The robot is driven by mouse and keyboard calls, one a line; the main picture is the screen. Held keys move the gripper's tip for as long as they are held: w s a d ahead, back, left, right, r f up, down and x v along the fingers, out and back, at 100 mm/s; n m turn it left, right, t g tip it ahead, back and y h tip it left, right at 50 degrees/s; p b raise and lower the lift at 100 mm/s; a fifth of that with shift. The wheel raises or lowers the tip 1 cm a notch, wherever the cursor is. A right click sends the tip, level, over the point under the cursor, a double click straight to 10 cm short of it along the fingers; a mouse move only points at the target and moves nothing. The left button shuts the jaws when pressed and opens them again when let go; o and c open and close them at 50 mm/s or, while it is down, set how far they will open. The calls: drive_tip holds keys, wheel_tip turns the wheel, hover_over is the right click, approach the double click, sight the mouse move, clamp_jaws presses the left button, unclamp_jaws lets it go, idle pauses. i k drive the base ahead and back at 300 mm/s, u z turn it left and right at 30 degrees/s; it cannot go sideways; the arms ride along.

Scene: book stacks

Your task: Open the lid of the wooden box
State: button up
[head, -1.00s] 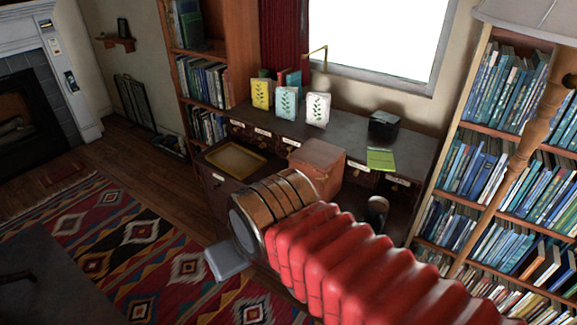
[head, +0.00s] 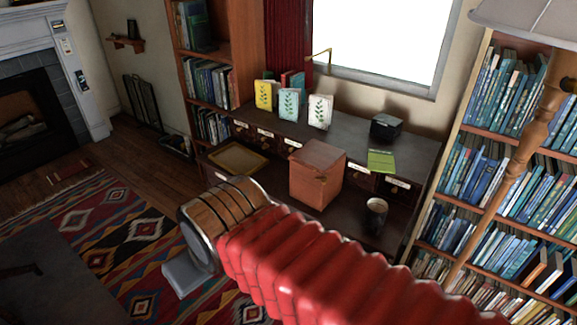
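The wooden box (head: 316,180) is reddish brown and stands upright on the desk in the head view. Its lid (head: 319,154) lies flat on top and looks closed. My arm, in a red ribbed sleeve, reaches in from the lower right and ends in a banded wood-and-metal wrist. My gripper (head: 188,278) shows only as a pale grey block below the wrist, left of the box and apart from it in the picture. Its fingertips cannot be made out, and I see nothing held.
The dark desk (head: 352,212) carries a tray (head: 238,158) left of the box and a mug (head: 376,215) right of it. A green pad (head: 381,161), a black box (head: 385,127) and upright books (head: 291,104) stand behind. A bookcase (head: 487,170) with a lamp fills the right.

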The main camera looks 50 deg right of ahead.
sight(320, 156)
drive_tip(key=u, duration=0.05)
drive_tip(key=i, duration=1)
drive_tip(key=z, duration=0.05)
